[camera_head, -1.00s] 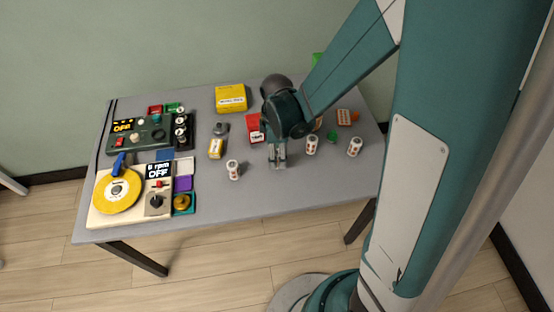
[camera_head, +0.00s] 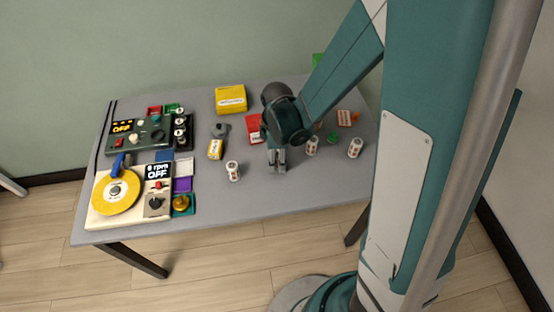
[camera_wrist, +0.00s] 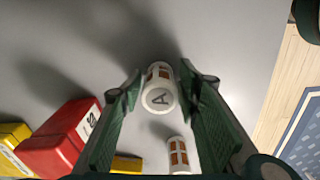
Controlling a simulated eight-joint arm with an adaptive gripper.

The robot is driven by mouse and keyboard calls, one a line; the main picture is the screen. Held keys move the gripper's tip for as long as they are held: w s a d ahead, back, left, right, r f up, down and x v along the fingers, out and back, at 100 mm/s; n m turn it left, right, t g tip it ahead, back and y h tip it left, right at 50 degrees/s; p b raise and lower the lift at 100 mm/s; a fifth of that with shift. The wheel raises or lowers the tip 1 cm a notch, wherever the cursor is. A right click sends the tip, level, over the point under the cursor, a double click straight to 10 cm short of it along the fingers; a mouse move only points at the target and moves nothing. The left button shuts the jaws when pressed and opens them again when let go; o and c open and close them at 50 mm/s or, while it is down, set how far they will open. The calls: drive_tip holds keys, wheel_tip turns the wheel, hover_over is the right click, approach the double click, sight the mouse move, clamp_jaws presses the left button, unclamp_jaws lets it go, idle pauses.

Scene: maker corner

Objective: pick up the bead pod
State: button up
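Several small white pods with orange-brown windows stand on the grey table (camera_head: 272,200). In the head view one pod (camera_head: 233,171) is left of my gripper (camera_head: 277,162), another pod (camera_head: 311,146) is just right of it, and a third pod (camera_head: 355,147) is farther right. In the wrist view my gripper (camera_wrist: 163,90) is open. A white pod with a letter A on its top (camera_wrist: 159,92) shows between the fingers, apart from both. A second pod (camera_wrist: 178,156) shows nearer the bottom edge. I cannot tell which is the bead pod.
A red box (camera_wrist: 62,138) and a yellow box (camera_head: 231,99) stand near my gripper. A yellow-labelled bottle (camera_head: 216,149) is to its left. A control panel with a yellow disc (camera_head: 116,192) fills the table's left side. The front middle of the table is clear.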

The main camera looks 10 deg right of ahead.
drive_tip(key=c, duration=0.6)
drive_tip(key=shift+r, duration=0.15)
drive_tip(key=shift+r+p, duration=1.25)
drive_tip(key=shift+r, duration=3.6)
